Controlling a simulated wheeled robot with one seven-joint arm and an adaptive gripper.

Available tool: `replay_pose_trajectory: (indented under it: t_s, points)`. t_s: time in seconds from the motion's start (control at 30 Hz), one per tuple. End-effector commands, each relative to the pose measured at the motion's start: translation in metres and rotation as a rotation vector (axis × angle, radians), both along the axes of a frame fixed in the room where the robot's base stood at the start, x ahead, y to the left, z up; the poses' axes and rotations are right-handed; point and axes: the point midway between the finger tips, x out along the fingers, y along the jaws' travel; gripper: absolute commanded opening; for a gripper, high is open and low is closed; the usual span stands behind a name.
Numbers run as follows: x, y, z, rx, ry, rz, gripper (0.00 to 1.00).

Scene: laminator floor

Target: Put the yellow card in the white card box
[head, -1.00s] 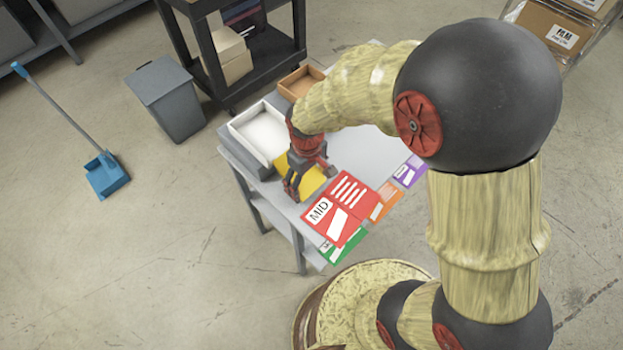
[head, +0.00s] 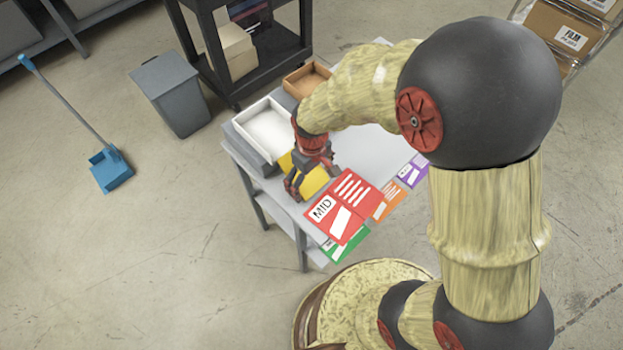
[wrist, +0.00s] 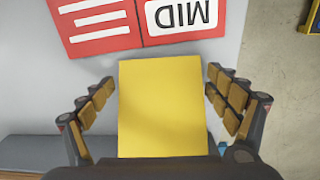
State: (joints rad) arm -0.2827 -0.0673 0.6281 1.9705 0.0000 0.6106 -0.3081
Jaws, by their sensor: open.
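The yellow card (wrist: 162,110) lies flat on the table, between the two spread fingers of my gripper (wrist: 162,105) in the wrist view. My gripper is open and holds nothing. In the head view my gripper (head: 304,185) is low over the yellow card (head: 314,182) and hides part of it. The white card box (head: 253,119) is an open tray at the table's back left, just beyond my gripper. Its white inside shows no card.
A red MID card (head: 343,206) lies beside the yellow card, with green (head: 345,245), orange (head: 391,200) and purple (head: 413,170) cards near the table's front edge. A brown box (head: 306,80) stands behind the white one. A grey bin (head: 172,95) stands on the floor.

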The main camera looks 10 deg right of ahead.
Motion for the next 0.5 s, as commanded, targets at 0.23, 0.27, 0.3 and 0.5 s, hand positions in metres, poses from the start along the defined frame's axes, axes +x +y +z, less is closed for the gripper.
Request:
replay_pose_trajectory:
  t_s: [0.23, 0.27, 0.3, 0.5]
  points:
    - [0.0, 0.0, 0.0, 0.0, 0.0, 0.0, 0.93]
    - [0.0, 0.0, 0.0, 0.0, 0.0, 0.0, 0.93]
    - [0.0, 0.0, 0.0, 0.0, 0.0, 0.0, 0.93]
    - [0.001, 0.0, 0.017, 0.001, -0.003, 0.0, 0.93]
